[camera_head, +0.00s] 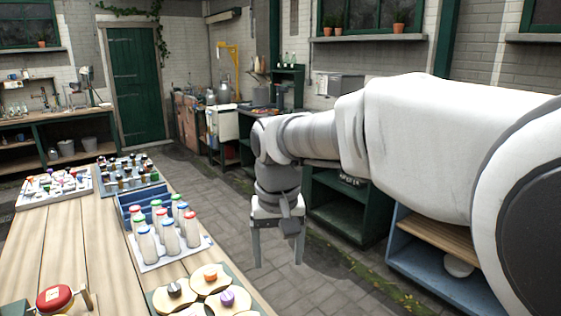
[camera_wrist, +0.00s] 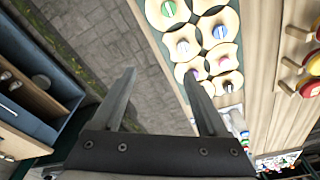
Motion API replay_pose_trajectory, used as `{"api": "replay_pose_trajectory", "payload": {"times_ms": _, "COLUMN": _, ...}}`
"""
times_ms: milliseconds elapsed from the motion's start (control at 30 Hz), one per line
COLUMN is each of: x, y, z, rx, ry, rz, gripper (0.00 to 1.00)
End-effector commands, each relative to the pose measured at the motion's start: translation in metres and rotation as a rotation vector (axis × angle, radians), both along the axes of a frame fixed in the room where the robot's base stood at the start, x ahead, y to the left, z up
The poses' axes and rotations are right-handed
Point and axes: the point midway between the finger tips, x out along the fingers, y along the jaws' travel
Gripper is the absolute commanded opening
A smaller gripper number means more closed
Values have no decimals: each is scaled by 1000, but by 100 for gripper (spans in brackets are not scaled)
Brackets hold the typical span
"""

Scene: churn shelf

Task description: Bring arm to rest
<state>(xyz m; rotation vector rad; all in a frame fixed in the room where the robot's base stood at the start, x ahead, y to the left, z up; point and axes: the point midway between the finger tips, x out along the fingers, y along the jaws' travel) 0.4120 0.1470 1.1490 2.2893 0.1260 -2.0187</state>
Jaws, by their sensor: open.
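My gripper (camera_head: 278,250) hangs pointing down at the end of my arm, right of the wooden table's edge and above the paved floor. Its two fingers are apart with nothing between them. In the wrist view my gripper (camera_wrist: 163,100) shows both fingers spread, with the paving and the table's edge behind them. My white arm reaches in from the right of the head view and hides part of the shelves behind it.
The wooden table (camera_head: 60,240) holds a tray of milk bottles (camera_head: 165,240), round lids with coloured knobs (camera_head: 208,280) and a red-topped item (camera_head: 55,298). A blue shelf unit (camera_head: 440,275) and a green shelf (camera_head: 335,215) stand right. The paved floor (camera_head: 215,185) between is clear.

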Motion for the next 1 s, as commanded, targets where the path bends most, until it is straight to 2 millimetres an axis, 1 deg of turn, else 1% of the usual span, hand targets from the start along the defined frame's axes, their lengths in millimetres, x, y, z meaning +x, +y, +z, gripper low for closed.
{"api": "replay_pose_trajectory", "payload": {"times_ms": 33, "x": -9, "y": -13, "z": 9, "rx": 7, "ry": -21, "rz": -9, "gripper": 76}}
{"api": "replay_pose_trajectory", "payload": {"times_ms": 200, "x": -38, "y": -50, "z": 26, "rx": 24, "ry": -89, "rz": -31, "gripper": 76}}
{"api": "replay_pose_trajectory", "payload": {"times_ms": 400, "x": -76, "y": -88, "z": 35, "rx": 37, "ry": -169, "rz": -57, "gripper": 76}}
{"api": "replay_pose_trajectory", "payload": {"times_ms": 500, "x": -96, "y": -104, "z": 36, "rx": 40, "ry": -209, "rz": -70, "gripper": 76}}
{"api": "replay_pose_trajectory", "payload": {"times_ms": 700, "x": -134, "y": -130, "z": 31, "rx": 40, "ry": -290, "rz": -96, "gripper": 76}}
{"api": "replay_pose_trajectory", "payload": {"times_ms": 800, "x": -148, "y": -138, "z": 26, "rx": 38, "ry": -325, "rz": -105, "gripper": 76}}
{"api": "replay_pose_trajectory", "payload": {"times_ms": 900, "x": -158, "y": -144, "z": 22, "rx": 35, "ry": -348, "rz": -112, "gripper": 76}}
{"api": "replay_pose_trajectory", "payload": {"times_ms": 1000, "x": -164, "y": -147, "z": 19, "rx": 33, "ry": -363, "rz": -115, "gripper": 76}}
